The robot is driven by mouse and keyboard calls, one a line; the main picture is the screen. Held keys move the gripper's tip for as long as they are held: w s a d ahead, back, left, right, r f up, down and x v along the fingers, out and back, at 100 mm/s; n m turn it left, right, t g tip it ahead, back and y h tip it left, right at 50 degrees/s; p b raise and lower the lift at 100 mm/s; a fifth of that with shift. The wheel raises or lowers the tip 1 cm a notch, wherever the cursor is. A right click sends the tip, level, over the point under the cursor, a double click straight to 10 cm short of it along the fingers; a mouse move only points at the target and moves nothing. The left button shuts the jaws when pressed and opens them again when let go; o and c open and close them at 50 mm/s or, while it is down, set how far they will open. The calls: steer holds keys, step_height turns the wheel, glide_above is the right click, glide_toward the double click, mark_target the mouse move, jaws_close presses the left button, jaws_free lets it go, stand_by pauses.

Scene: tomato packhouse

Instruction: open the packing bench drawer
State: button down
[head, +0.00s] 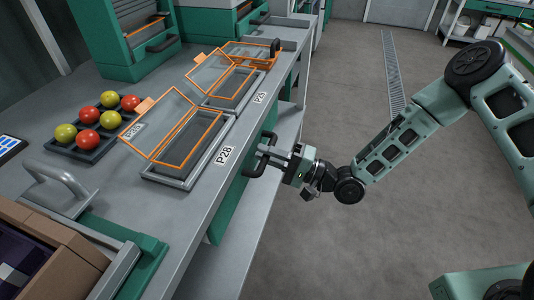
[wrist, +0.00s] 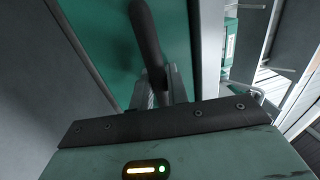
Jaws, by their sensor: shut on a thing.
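The packing bench (head: 190,240) has a grey top and a green drawer front (head: 232,196) below its edge, near the P28 label. A dark bar handle (head: 254,170) stands out from the green front. My gripper (head: 270,156) is shut on this handle, reaching in from the aisle side. In the wrist view the handle (wrist: 146,32) runs up from between my fingers (wrist: 162,92), in front of the green panel (wrist: 85,32). The drawer front looks close under the bench edge; I see no drawer interior.
Orange-framed lids (head: 172,122) stand open over trays on the bench top. A dark tray (head: 62,150) holds red and yellow tomatoes. A cardboard box (head: 70,240) is at the near left. The grey floor (head: 350,240) beside the bench is clear.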

steer(key=r+v, duration=0.2)
steer(key=v, duration=1.2)
steer(key=d+r+p+v, duration=0.1)
steer(key=r+v, duration=0.2)
steer(key=v, duration=1.1)
steer(key=shift+r, duration=0.2)
steer(key=c, duration=1.4)
jaws_free()
steer(key=shift+c, duration=0.2)
steer(key=v, duration=1.7)
steer(key=shift+d+b, duration=0.2)
steer(key=shift+b, duration=0.15)
